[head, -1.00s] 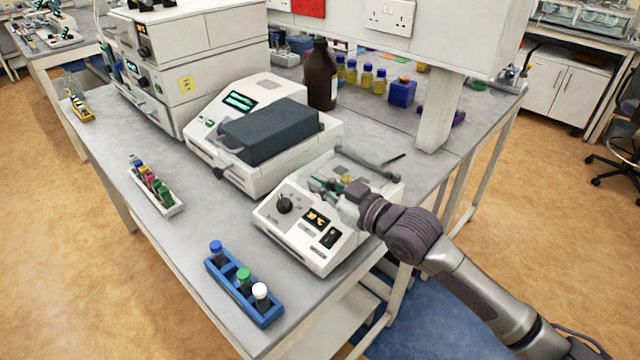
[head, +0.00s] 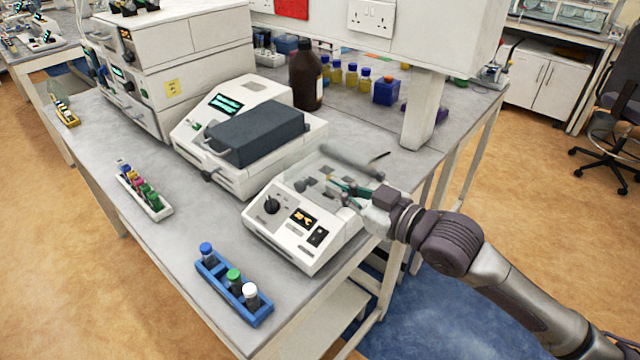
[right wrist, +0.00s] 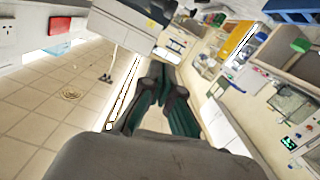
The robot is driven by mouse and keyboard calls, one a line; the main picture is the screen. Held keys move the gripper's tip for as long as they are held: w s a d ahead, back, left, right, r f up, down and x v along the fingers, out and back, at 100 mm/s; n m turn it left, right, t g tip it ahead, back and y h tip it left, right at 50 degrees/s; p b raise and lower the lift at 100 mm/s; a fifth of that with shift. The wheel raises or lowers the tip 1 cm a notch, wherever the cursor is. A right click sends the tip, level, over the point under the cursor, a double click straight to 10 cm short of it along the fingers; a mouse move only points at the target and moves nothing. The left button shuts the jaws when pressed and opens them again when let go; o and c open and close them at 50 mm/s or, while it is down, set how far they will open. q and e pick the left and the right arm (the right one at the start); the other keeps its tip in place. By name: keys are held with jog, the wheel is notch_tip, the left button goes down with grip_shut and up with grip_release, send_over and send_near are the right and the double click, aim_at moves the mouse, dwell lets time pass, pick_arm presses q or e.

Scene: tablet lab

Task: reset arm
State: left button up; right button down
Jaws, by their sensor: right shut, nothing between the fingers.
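My right gripper (head: 338,185) reaches in from the right and hovers over the back part of the white instrument with the dial and small orange display (head: 284,227). Its fingers are shut and hold nothing. In the right wrist view the dark green fingers (right wrist: 160,75) lie close together, pointing away from the camera. I cannot tell whether the fingers touch the instrument's clear lid. My left gripper is not in view.
A blue rack (head: 232,287) with several capped tubes stands at the bench front. A white rack (head: 144,192) is farther left. A white machine with a dark block (head: 258,133), a brown bottle (head: 307,76) and a support post (head: 423,110) stand behind. Bench between racks is clear.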

jog(key=s+d+f+m+g+h, duration=0.3)
jog(key=s+f+h, duration=0.45)
jog(key=f, duration=0.65)
jog(key=s+d+f+m+g+h, duration=0.25)
jog(key=s+d+f, duration=0.3)
jog(key=s, duration=0.45)
jog(key=s+d+f+m+g+h, duration=0.1)
jog(key=s+d+f+m+g, duration=0.35)
jog(key=s, duration=0.65)
notch_tip(320, 180, down, 27)
jog(key=n, duration=0.1)
jog(key=s+d+f+g, duration=0.1)
jog(key=s+d+f, duration=0.2)
jog(key=s+f, duration=1.4)
jog(key=shift+s+h, duration=0.4)
